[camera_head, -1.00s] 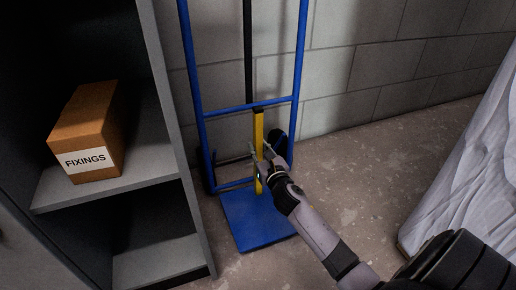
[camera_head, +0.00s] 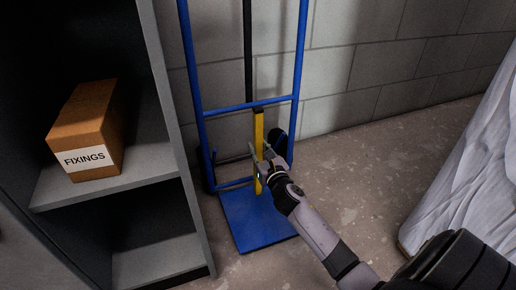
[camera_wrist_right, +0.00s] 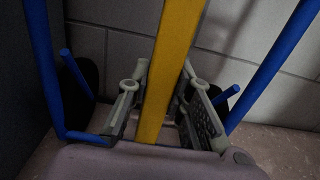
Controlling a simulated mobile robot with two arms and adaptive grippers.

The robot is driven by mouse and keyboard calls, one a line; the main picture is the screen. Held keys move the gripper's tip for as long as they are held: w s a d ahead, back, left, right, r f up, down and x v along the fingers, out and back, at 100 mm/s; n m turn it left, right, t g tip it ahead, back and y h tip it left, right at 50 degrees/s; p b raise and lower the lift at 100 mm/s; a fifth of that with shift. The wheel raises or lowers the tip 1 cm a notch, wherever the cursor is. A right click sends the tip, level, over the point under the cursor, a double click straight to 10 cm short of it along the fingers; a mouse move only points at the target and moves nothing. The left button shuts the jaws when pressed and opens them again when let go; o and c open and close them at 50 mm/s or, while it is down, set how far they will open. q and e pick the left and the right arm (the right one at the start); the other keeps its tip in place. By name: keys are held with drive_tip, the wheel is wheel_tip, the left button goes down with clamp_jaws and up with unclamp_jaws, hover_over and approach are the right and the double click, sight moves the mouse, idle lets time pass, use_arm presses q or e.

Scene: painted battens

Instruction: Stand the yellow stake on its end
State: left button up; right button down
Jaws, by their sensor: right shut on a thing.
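The yellow stake (camera_head: 259,128) stands near upright in front of the blue hand truck (camera_head: 250,105). Its lower end is at the back of the truck's blue toe plate (camera_head: 255,222); I cannot tell whether it rests on it. My right gripper (camera_head: 261,160) is shut on the stake around its lower half. In the right wrist view the stake (camera_wrist_right: 174,50) runs between the two fingers (camera_wrist_right: 163,72), one on each side. My left gripper is not in view.
A dark shelf unit (camera_head: 155,155) stands at the left with a FIXINGS box (camera_head: 88,125) on it. A block wall (camera_head: 370,60) is behind the truck. White sheeting (camera_head: 470,165) hangs at the right. Bare floor (camera_head: 350,160) lies between.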

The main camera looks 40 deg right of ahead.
idle(0.4)
drive_tip(key=c, duration=1.4)
unclamp_jaws()
drive_tip(key=shift+f, duration=0.1)
drive_tip(key=shift+o, duration=0.5)
drive_tip(key=shift+f, duration=0.1)
drive_tip(key=o, duration=0.3)
drive_tip(key=shift+s, duration=0.1)
